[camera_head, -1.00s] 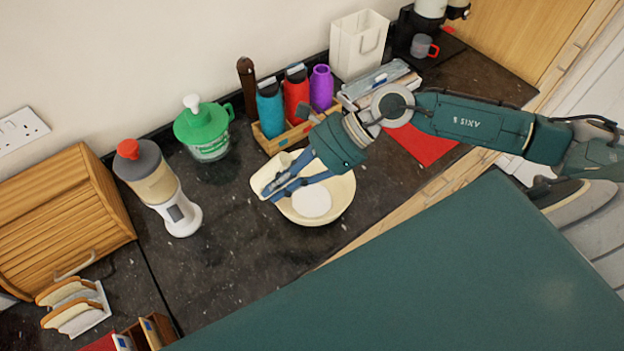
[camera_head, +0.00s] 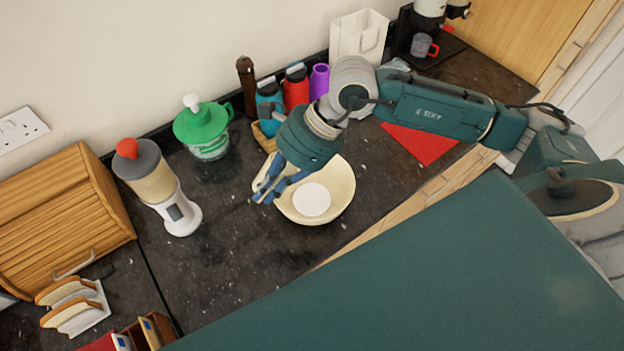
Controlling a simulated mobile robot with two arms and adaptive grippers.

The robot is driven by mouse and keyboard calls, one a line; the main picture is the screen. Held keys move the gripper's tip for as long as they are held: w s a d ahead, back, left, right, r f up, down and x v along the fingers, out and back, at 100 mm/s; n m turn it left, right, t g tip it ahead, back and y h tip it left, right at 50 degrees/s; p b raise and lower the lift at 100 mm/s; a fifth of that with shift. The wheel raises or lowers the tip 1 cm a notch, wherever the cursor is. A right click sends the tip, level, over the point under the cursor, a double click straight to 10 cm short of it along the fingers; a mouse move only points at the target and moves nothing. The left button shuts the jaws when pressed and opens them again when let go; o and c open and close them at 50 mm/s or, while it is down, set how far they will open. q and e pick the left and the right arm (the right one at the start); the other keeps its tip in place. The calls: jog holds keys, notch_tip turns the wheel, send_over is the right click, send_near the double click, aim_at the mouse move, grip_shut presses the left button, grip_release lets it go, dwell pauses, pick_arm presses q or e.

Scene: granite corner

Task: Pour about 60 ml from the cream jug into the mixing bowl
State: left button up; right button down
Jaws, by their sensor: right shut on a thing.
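The cream mixing bowl (camera_head: 340,187) stands on the dark counter, with a round white patch of what looks like liquid (camera_head: 312,199) in its bottom. My right gripper (camera_head: 268,193) is over the bowl's left side, its blue fingers pointing down and left. It is shut on the cream jug (camera_head: 263,172), of which only a pale sliver shows beside the fingers. The gripper hides most of the jug, so I cannot tell its tilt or whether anything flows from it. My left gripper is not in view.
Bottles, among them a red one (camera_head: 296,88) and a purple one (camera_head: 320,82), stand behind my right arm. A green-lidded jar (camera_head: 203,130) and a grey-topped dispenser (camera_head: 163,187) stand left of the bowl.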

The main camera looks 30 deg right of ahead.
jog(key=shift+a+r, duration=0.1)
jog(key=shift+a, duration=0.05)
jog(key=shift+w+a+r+h, duration=0.15)
jog(key=shift+a+h, duration=0.55)
jog(key=a+h, duration=0.1)
jog(key=a+f+g+h, duration=0.1)
jog(key=h, duration=0.1)
jog(key=w+a+f+m+h, duration=0.1)
jog(key=a+h, duration=0.1)
jog(key=shift+f, duration=0.15)
